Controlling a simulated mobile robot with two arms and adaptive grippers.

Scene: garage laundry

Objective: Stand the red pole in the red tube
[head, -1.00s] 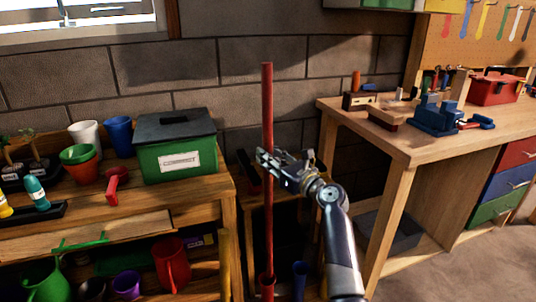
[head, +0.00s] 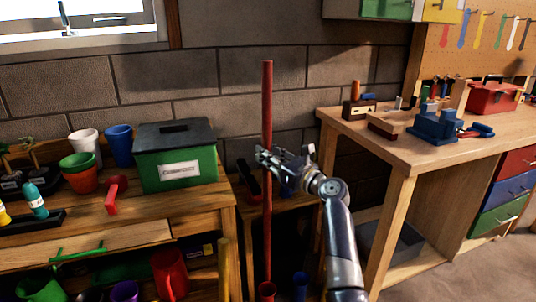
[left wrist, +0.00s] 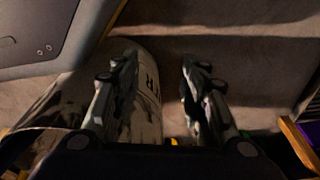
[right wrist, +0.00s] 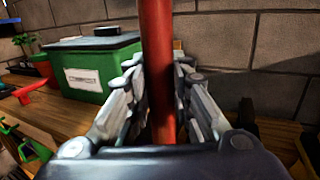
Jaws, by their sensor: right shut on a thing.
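The long red pole (head: 267,105) stands about upright in the head view. My right gripper (head: 270,158) is shut on it around the upper middle. The pole also shows between the fingers of my right gripper (right wrist: 160,95) in the right wrist view. The red tube (head: 267,292) is at the bottom of the head view, in line below the pole. The pole's lower end meets the tube's mouth in the picture; I cannot tell whether it is inside or in front. My left gripper (left wrist: 157,75) is open and empty in the left wrist view.
A blue tube (head: 300,287) stands right of the red one. A potting bench with a green compost box (head: 180,172) is at left. A wooden workbench (head: 402,150) with a blue vise (head: 436,125) is at right. A pale lettered cylinder (left wrist: 146,100) is beside my left gripper.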

